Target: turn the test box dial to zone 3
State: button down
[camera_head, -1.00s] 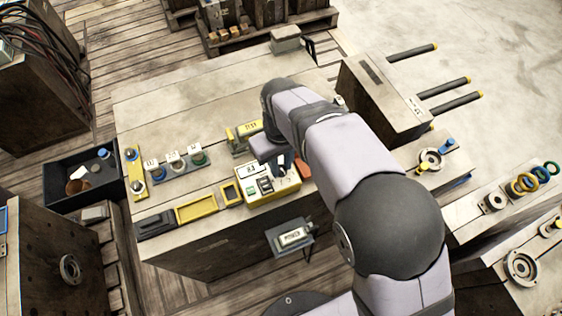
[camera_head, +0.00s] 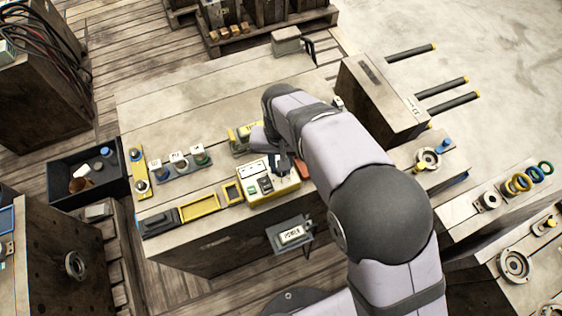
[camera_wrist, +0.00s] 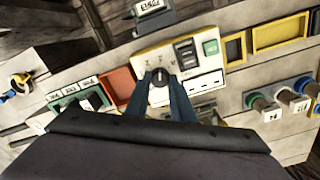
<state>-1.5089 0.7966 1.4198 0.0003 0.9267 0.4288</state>
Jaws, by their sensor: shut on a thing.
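The test box (camera_head: 274,201) is a cream and yellow box near the front edge of the workbench. It carries a green button, a dark switch and a dial, and also shows in the wrist view (camera_wrist: 207,42). The black dial (camera_wrist: 160,75) stands on its face, with small dark marks around it too blurred to read for sure. My gripper (camera_wrist: 161,82) is shut on the dial, one blue-grey finger on each side. In the head view my gripper (camera_head: 284,168) is over the right part of the box, and the arm and fingers hide the dial there.
A yellow tray (camera_head: 199,207) lies left of the box. A labelled power box (camera_head: 290,236) hangs at the bench front. The bench's back left is clear.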

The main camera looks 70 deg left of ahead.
jog(key=shift+a+r, duration=0.1)
dwell(0.4)
jog(key=c, duration=1.5)
grip_release()
jog(key=shift+c, duration=0.2)
jog(key=shift+r+b, duration=0.6)
jog(key=shift+r, duration=3.05)
